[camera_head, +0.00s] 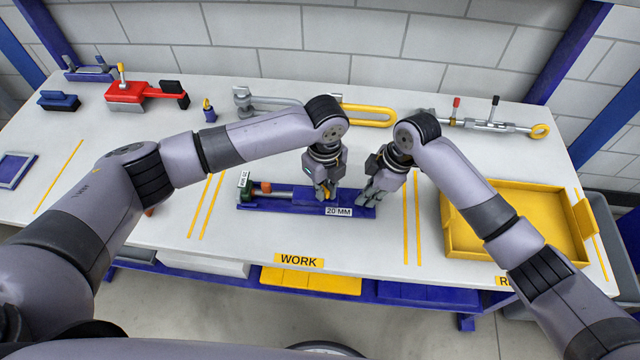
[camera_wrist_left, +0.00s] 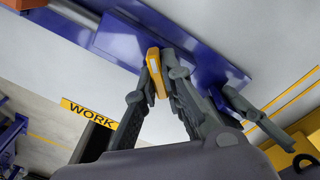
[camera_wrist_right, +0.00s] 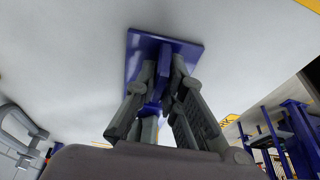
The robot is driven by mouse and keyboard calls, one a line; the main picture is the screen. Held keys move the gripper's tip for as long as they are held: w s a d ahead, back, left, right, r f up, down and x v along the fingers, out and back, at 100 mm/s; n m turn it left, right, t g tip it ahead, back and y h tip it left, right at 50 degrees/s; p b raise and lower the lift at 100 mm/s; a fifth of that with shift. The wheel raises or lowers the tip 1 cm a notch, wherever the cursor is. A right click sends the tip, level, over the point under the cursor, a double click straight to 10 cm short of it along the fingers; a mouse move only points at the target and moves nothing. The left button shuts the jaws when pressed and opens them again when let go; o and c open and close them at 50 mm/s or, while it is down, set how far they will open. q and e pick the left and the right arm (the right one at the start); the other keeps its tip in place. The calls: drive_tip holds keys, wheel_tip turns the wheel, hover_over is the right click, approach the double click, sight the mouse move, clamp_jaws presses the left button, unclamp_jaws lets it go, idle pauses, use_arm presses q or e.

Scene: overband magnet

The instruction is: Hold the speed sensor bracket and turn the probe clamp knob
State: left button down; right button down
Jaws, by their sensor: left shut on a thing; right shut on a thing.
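The speed sensor bracket is a blue fixture (camera_head: 290,208) lying on the bench's work area, with a "20 MM" label (camera_head: 338,211) on its front. My right gripper (camera_head: 369,193) is at its right end; in the right wrist view its fingers (camera_wrist_right: 163,95) are shut on a blue upright part of the bracket (camera_wrist_right: 133,62). My left gripper (camera_head: 325,191) is just left of it, above the base. In the left wrist view its fingers (camera_wrist_left: 158,75) are shut on a small yellow piece, apparently the probe clamp knob (camera_wrist_left: 152,68). The fingers partly hide both held parts.
A green and orange part (camera_head: 262,187) sits at the fixture's left end. A yellow tray (camera_head: 470,246) stands at the right. Behind lie a yellow-handled tool (camera_head: 370,113), a red clamp (camera_head: 125,92) and a metal lever tool (camera_head: 490,124).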

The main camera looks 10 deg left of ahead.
use_arm(q)
drive_tip(key=shift+m, duration=0.9)
drive_tip(key=c, duration=2.1)
unclamp_jaws()
drive_tip(key=shift+m, duration=0.4)
drive_tip(key=shift+c, duration=0.2)
drive_tip(key=o, duration=0.6)
drive_tip(key=shift+c, duration=0.2)
drive_tip(key=shift+r, duration=0.15)
wheel_tip(320, 180, up, 20)
use_arm(e)
drive_tip(key=c, duration=1.6)
unclamp_jaws()
